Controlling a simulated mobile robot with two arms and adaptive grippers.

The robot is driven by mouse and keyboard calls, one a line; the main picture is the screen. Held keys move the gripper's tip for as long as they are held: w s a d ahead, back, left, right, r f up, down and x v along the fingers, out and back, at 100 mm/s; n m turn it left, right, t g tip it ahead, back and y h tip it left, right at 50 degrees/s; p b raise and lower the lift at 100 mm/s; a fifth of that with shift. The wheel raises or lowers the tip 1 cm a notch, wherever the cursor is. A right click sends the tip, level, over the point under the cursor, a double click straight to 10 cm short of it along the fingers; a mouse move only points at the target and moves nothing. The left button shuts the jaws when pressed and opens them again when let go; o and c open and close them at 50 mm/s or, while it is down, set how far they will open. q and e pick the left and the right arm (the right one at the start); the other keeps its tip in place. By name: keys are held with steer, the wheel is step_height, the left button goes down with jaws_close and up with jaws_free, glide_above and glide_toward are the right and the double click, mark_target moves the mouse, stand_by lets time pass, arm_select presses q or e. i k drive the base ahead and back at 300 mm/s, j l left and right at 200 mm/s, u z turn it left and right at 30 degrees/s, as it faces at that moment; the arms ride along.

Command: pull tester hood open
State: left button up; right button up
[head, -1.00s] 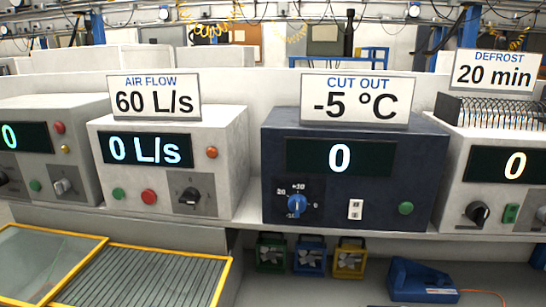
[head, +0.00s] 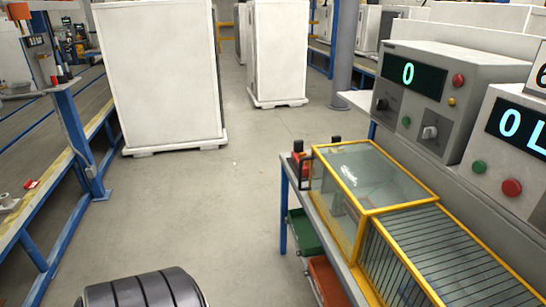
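A clear box with a yellow frame (head: 385,178), which looks like the tester hood, stands on the bench at the right in the head view. Its flat top looks down. A yellow-framed section with grey slats (head: 445,255) adjoins it on the near right side. What is inside the clear box is hard to make out. Neither gripper is in view. A dark ribbed part at the bottom left seems to be my own arm.
Grey testers (head: 440,90) with displays stand behind the box. A red item (head: 299,170) with black tops is at the bench's far left corner. Green (head: 303,232) and red bins (head: 326,280) sit below. White cabinets (head: 160,70) stand beyond open floor (head: 220,200).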

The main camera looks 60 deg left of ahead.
mark_target(350, 261)
steer(key=u, duration=1.35)
